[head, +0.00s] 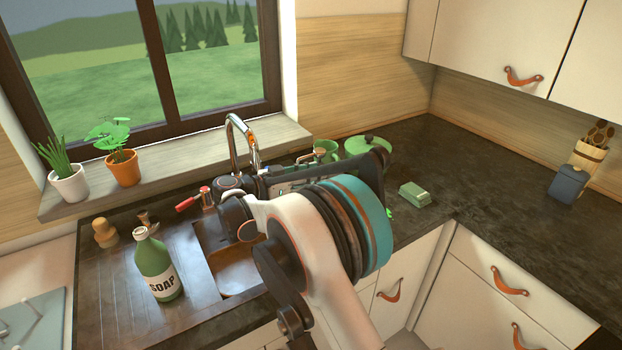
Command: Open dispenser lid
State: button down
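No part in view can be surely named as the dispenser lid. My arm, with white, black and teal parts, fills the lower middle and covers part of the sink and counter. Dark parts of my arm show on both sides of the white link. My gripper's fingertips cannot be made out, and I see nothing held.
The sink (237,284) and chrome faucet (238,140) lie behind my arm. A green pot (369,145) stands at the back. A green sponge-like block (415,194) and a wooden utensil holder (592,155) are on the right counter (480,180), which is mostly clear. Potted plants line the sill.

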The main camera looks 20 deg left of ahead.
jog(key=shift+r, duration=0.15)
jog(key=c, duration=1.1)
grip_release()
jog(key=shift+a, duration=0.1)
jog(key=v, duration=1.2)
